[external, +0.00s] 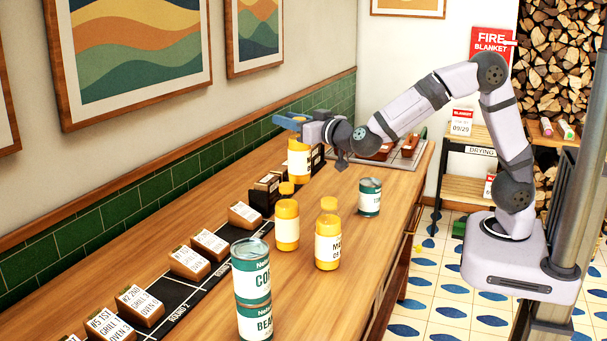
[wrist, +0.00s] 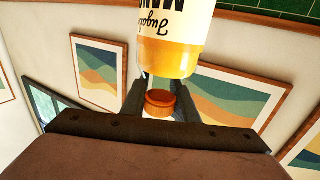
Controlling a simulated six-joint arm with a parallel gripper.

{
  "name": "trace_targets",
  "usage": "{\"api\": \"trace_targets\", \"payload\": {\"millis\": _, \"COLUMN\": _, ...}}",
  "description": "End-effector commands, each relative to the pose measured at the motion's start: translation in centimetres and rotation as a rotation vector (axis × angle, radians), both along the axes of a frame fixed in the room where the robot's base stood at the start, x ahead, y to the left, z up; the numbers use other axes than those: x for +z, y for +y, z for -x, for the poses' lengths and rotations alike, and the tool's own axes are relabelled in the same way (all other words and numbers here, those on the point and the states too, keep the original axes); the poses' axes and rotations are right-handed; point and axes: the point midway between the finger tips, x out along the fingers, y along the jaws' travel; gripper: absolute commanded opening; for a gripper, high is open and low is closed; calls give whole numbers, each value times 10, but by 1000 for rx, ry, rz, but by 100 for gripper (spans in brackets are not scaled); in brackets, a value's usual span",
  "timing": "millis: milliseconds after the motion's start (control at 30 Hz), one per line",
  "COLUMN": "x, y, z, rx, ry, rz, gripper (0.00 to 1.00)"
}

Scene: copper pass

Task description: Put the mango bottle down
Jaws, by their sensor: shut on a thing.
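My gripper (external: 292,124) is above the far part of the wooden counter, shut on the mango bottle (external: 299,162). The bottle is yellow with a white label and is upright below the fingers. In the wrist view, the mango bottle (wrist: 180,45) appears upside down, with its orange cap between the fingers of my gripper (wrist: 161,98). The black lettering on its label is partly cut off. I cannot tell whether its base touches the counter.
Two similar yellow bottles (external: 287,228) (external: 328,246) stand nearer on the counter (external: 345,300). A green-and-white can (external: 369,198) is to their right. Stacked cans (external: 251,270) stand in front. Labelled brown blocks (external: 189,262) line a black strip at left. Dark holders (external: 266,190) flank the held bottle.

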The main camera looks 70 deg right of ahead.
Motion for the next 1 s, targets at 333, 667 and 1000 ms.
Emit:
{"api": "trace_targets", "payload": {"millis": 333, "x": -23, "y": -3, "z": 15, "rx": 9, "ry": -1, "rz": 2, "gripper": 0}}
{"api": "trace_targets", "payload": {"millis": 667, "x": -34, "y": -4, "z": 18, "rx": 11, "ry": -2, "rz": 2, "gripper": 0}}
{"api": "trace_targets", "payload": {"millis": 1000, "x": -79, "y": -4, "z": 18, "rx": 12, "ry": -1, "rz": 3, "gripper": 0}}
